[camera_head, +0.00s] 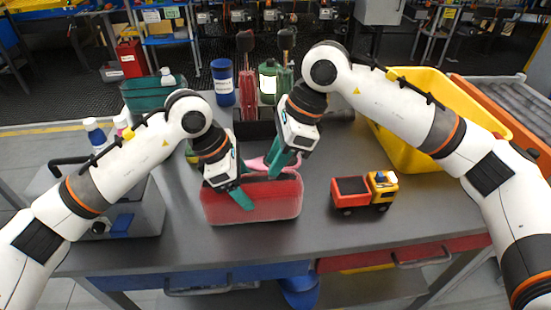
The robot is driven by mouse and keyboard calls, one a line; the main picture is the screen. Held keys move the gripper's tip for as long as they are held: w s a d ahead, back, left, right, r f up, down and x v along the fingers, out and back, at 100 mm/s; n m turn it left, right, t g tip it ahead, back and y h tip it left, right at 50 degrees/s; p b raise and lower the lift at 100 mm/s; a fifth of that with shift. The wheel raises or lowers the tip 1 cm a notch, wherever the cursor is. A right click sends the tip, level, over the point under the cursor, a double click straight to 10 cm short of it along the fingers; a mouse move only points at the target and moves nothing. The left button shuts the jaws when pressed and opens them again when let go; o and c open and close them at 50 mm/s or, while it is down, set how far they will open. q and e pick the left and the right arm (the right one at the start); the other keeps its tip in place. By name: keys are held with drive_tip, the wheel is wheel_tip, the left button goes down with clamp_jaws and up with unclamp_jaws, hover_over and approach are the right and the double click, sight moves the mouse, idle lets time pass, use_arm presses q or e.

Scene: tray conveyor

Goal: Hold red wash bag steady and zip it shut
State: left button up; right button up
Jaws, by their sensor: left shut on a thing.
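The red wash bag (270,208) stands on the grey table in the middle of the view, near the table's front edge. A pink part (256,164) shows behind its top edge, partly hidden by my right gripper; I cannot tell if it belongs to the bag. My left gripper (241,199) is shut on the bag at its upper front, left of the middle. My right gripper (281,164) is over the bag's back top edge, right of the middle. Its green fingers overlap in the view, and their gap does not show. The zip and its pull are not clearly visible.
A toy truck (351,190) stands right of the bag. A yellow bin (470,139) is at the right under my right arm. A grey case (137,217) is at the left. A blue can (223,84) and a tool holder stand behind. The table front is clear.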

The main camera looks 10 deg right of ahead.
drive_tip(key=shift+a+f, duration=0.15)
drive_tip(key=shift+f, duration=0.25)
drive_tip(key=shift+c, duration=0.5)
clamp_jaws()
drive_tip(key=shift+r, duration=0.1)
idle(0.6)
